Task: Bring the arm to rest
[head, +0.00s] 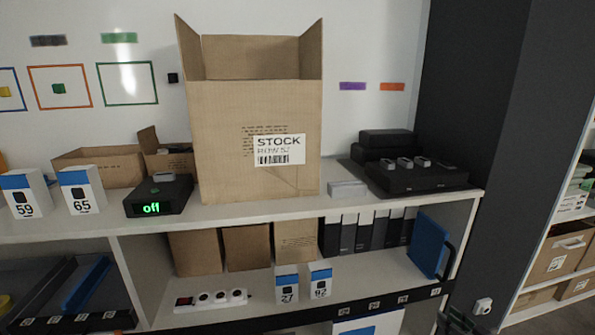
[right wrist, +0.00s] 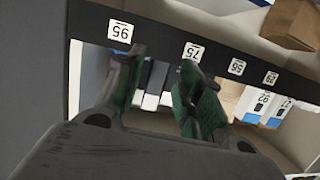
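My right gripper (head: 458,320) shows only as a dark shape at the bottom right of the head view, below the lower shelf's right end. In the right wrist view its two green-lined fingers (right wrist: 164,62) stand apart with nothing between them. They point toward the dark shelf edge (right wrist: 215,58) with number labels. I cannot tell the exact distance to that edge. My left gripper is not in view.
A large open STOCK carton (head: 230,125) stands on the upper shelf (head: 310,207). A black device reading "off" (head: 160,196) is left of it. A blue folder (head: 430,244) leans at the lower shelf's right end. A dark pillar (head: 495,150) rises on the right.

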